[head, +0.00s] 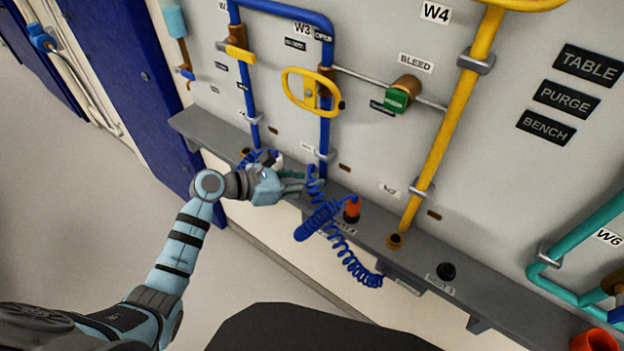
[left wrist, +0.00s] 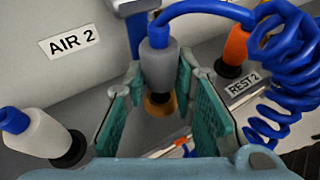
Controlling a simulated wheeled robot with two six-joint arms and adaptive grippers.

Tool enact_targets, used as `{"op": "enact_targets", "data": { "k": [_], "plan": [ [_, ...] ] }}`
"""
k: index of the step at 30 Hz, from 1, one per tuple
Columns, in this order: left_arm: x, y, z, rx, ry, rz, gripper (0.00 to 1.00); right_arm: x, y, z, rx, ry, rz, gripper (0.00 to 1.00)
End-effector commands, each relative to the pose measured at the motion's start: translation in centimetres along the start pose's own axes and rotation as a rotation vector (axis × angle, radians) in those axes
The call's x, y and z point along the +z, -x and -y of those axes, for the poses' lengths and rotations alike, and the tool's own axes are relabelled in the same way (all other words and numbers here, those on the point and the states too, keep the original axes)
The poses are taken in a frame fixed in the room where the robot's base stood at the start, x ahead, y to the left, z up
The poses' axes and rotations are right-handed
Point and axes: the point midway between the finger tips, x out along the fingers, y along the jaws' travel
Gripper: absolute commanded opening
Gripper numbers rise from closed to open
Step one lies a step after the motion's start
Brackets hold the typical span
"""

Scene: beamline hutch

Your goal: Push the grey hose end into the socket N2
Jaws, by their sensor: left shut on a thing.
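My left gripper (head: 290,186) is at the shelf edge below the blue pipes in the head view. In the left wrist view its teal fingers (left wrist: 163,105) are closed around a grey hose end (left wrist: 158,65) with a blue hose on top. The hose end looks upright. A brass ring (left wrist: 160,103) shows directly below it; I cannot tell whether they touch. The plate behind reads AIR 2 (left wrist: 75,40). A brass socket (head: 395,241) stands below the yellow pipe; the small label above it (head: 390,189) is too blurred to read surely. My right gripper is out of view.
An orange hose end (head: 352,211) stands in a black rest, labelled REST 2 in the left wrist view. A blue coiled hose (head: 355,262) hangs over the shelf (head: 440,262). An empty black rest (head: 446,271) is farther right.

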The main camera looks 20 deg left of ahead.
Motion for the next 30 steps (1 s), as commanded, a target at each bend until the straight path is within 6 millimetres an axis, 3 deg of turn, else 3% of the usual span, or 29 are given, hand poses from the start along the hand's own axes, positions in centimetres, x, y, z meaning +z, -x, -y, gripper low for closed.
{"op": "enact_targets", "data": {
  "k": [30],
  "plan": [
    [5.7, 2.2, 0.0, 0.000, 0.001, 0.000, 0.00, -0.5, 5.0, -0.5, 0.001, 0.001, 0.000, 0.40]
  ]
}}
